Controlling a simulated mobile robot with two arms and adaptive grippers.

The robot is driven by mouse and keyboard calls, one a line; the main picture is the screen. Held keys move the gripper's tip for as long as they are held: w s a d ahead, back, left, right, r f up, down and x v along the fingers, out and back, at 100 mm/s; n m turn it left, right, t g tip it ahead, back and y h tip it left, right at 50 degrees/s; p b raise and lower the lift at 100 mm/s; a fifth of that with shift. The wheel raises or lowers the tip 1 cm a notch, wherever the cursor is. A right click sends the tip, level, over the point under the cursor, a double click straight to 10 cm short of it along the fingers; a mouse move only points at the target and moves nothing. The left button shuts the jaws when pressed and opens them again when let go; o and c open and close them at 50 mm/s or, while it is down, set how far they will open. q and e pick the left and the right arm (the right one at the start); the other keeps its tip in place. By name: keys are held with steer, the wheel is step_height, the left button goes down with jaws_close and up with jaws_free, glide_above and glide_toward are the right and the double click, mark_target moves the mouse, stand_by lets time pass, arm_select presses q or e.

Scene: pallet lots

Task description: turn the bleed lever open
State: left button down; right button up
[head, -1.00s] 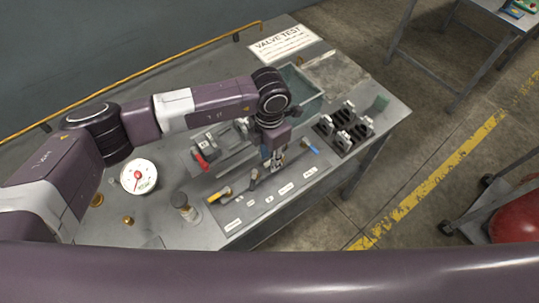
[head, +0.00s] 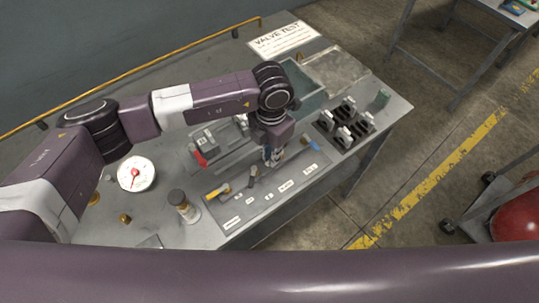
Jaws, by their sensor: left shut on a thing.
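My left gripper (head: 271,158) points down over the labelled strip (head: 240,208) on the bench and is shut on a small part there. The jaws and wrist mostly hide that part. To its left on the strip lie a dark-handled tool (head: 253,173) and a yellow-handled tool (head: 218,193). A blue-ended tool (head: 313,146) lies to its right. A red lever (head: 201,158) sticks out of the grey valve fixture (head: 222,143), behind and left of the gripper, apart from it. The label words are too small to read. My right gripper is not in view.
A grey-green bin (head: 306,97) and a black rack (head: 343,128) stand right of my wrist. The bench's front right edge is close.

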arm_select(q)
steer(key=n+b, duration=0.1)
steer(key=n, duration=0.1)
steer(key=d+n+b, duration=0.1)
steer(key=b, duration=0.1)
steer(key=s+n+b, duration=0.1)
steer(key=n, duration=0.1)
steer(key=shift+d+f+n+b, duration=0.15)
steer(key=shift+d+n+b, duration=0.15)
steer(key=shift+d+b, duration=0.05)
steer(key=n+b, duration=0.1)
steer(key=d+n+b, duration=0.1)
steer(key=n, duration=0.1)
steer(key=n+b, duration=0.1)
steer(key=shift+d, duration=0.25)
steer(key=n+b, duration=0.1)
steer(key=d+n+b, duration=0.1)
steer(key=n, duration=0.1)
steer(key=shift+w, duration=0.1)
steer(key=shift+w+d+r+n+b, duration=0.15)
steer(key=shift+d+n+b, duration=0.1)
steer(key=shift+n+b, duration=0.45)
steer(key=shift+w+d+r+n+b, duration=0.15)
steer(key=shift+n+b, duration=0.25)
steer(key=shift+n, duration=0.6)
steer(key=shift+f, duration=0.1)
steer(key=c, duration=2)
jaws_free()
